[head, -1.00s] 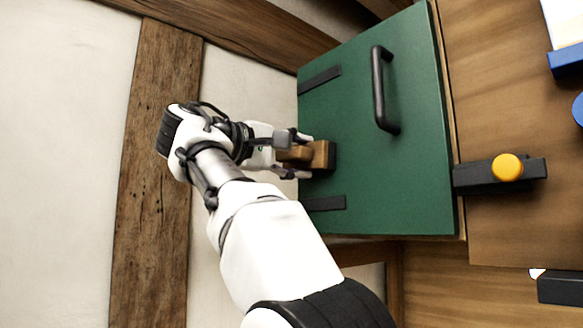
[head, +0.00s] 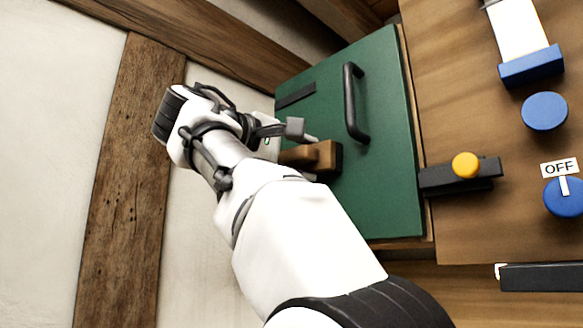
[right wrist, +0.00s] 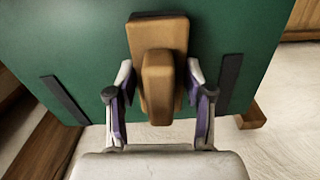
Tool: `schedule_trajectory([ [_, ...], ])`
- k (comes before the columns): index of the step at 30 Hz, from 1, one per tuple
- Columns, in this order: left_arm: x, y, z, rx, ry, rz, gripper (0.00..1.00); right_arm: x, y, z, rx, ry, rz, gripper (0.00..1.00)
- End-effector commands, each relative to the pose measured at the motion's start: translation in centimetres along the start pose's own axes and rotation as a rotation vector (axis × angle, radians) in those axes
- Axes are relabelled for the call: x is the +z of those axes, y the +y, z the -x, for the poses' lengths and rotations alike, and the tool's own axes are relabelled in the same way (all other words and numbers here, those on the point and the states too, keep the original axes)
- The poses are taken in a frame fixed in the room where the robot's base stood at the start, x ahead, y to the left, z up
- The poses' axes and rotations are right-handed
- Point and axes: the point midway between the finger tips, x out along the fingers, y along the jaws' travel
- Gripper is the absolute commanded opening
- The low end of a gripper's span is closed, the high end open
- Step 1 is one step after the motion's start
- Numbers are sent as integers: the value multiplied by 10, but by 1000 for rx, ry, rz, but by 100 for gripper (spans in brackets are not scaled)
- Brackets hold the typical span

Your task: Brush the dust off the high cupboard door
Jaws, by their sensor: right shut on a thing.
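The green cupboard door (head: 385,115) has a black bar handle (head: 352,100) and dark hinge straps; it also fills the top of the right wrist view (right wrist: 70,40). My right gripper (head: 295,150) is shut on a wooden brush (head: 322,156). In the right wrist view the brush's handle (right wrist: 158,88) sits between the two fingers of the gripper (right wrist: 159,105). The brush's dark bristle side faces the door; whether it touches the door I cannot tell. No dust shows clearly on the door. My left gripper is out of view.
Right of the door is a black latch with a yellow knob (head: 466,165). Further right are a blue dial marked OFF (head: 566,197), a blue disc (head: 544,111) and a blue-based white panel (head: 531,66). A timber post (head: 130,170) and pale wall stand left.

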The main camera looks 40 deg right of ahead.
Motion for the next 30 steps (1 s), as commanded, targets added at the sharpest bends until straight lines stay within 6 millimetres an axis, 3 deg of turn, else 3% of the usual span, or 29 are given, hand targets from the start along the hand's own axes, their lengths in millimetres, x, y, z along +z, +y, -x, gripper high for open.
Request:
schedule_trajectory([
  [4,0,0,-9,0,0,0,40,15,-1,0,0,-1,-2,24],
  [14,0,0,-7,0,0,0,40,16,2,2,0,-1,-1,24],
  [30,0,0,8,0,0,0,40,15,3,59,1,0,-1,24],
])
